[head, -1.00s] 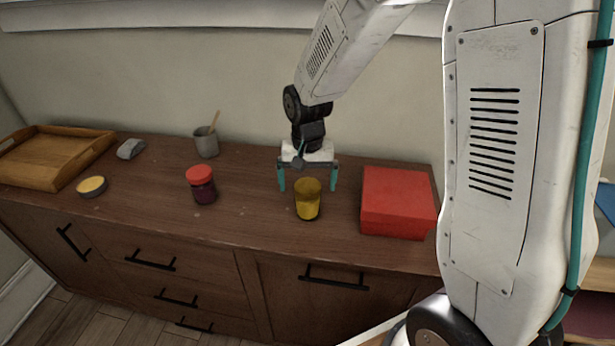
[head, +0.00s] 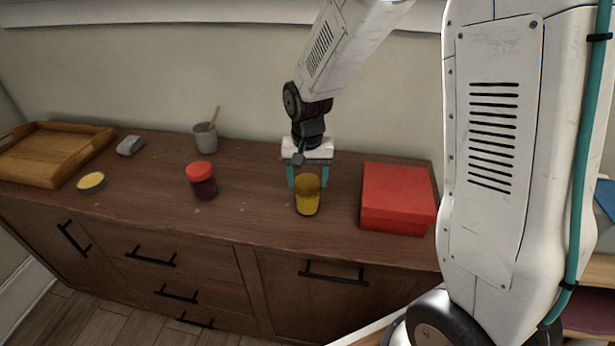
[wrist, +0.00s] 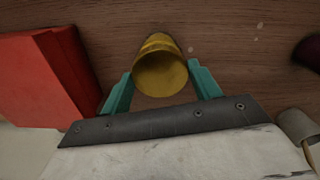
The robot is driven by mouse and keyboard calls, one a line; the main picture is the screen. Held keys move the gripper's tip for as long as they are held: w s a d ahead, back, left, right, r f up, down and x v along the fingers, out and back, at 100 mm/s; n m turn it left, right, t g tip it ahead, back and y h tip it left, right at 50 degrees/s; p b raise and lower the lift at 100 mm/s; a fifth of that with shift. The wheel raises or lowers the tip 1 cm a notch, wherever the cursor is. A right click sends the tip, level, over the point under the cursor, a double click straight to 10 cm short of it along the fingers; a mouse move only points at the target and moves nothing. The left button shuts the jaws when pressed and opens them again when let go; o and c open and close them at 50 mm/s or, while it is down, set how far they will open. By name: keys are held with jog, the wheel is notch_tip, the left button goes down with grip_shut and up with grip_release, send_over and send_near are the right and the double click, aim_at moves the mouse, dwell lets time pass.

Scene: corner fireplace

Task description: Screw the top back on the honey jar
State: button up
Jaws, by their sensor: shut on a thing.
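The honey jar (head: 307,207) stands upright on the wooden cabinet top, with a yellow body. Its round, darker gold top (head: 307,183) sits at the upper end of the jar; I cannot tell how tightly it is seated. My gripper (head: 307,182) points down over the jar and is shut on the top, a teal finger on each side. In the wrist view the gold top (wrist: 160,74) lies between the fingers, with part of the jar's body (wrist: 158,41) showing past it.
A red box (head: 397,200) stands close on the right. Bare wood lies between the jars.

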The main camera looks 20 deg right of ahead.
jog(key=shift+c, duration=0.2)
jog(key=shift+m, duration=1.5)
jog(key=shift+f+m, duration=0.1)
jog(key=shift+m, duration=0.2)
jog(key=m, duration=0.2)
jog(key=shift+m, duration=0.4)
jog(key=o, duration=1.2)
jog(key=shift+c, duration=0.2)
jog(key=shift+r, duration=3.05)
